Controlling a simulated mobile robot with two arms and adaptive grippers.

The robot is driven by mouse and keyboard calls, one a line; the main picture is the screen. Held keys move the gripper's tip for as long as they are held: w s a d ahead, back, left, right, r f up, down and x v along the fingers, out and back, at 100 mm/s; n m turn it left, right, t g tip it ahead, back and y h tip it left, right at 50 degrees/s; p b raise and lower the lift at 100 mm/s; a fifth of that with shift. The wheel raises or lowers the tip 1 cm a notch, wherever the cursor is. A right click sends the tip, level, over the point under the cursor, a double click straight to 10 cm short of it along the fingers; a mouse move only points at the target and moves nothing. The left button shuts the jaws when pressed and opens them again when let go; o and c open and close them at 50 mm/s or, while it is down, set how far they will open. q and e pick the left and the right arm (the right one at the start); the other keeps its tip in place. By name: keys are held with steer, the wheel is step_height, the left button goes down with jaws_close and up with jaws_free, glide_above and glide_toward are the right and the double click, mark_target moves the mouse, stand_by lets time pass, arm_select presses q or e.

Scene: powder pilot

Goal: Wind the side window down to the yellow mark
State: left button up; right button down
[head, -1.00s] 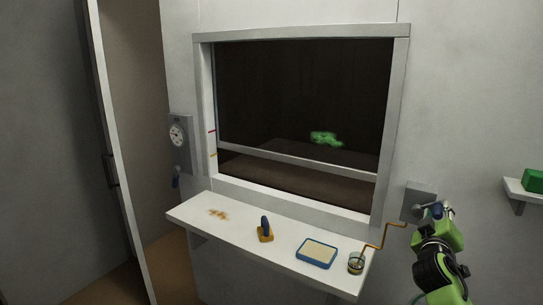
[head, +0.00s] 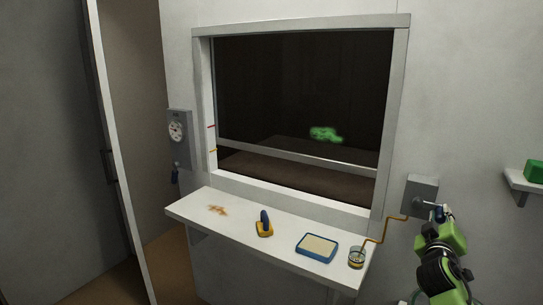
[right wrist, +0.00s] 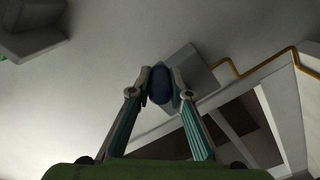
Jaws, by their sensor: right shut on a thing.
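The side window (head: 300,90) has a dark pane in a pale frame. A light horizontal bar (head: 300,154) crosses its lower part. On the left jamb are a red mark (head: 211,126) and, lower, a yellow mark (head: 212,150). The bar's left end sits between them, a little above the yellow. A grey crank box (head: 422,186) is on the wall right of the window. My right gripper (head: 438,213) is shut on the blue crank knob, which shows between the fingers in the right wrist view (right wrist: 159,85). My left gripper is not in view.
A shelf (head: 250,240) below the window holds a blue-handled tool (head: 265,224), a blue-rimmed tray (head: 316,248) and a small cup (head: 356,257). A bent orange pipe (head: 385,231) runs beside the crank box. A dial panel (head: 178,138) hangs left; a green block (head: 535,172) sits far right.

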steer(key=shift+f, duration=0.1)
steer(key=f+b, duration=0.2)
steer(key=a+f+b, duration=0.1)
steer(key=shift+w+f, duration=0.15)
steer(key=shift+w, duration=0.2)
stand_by(0.3)
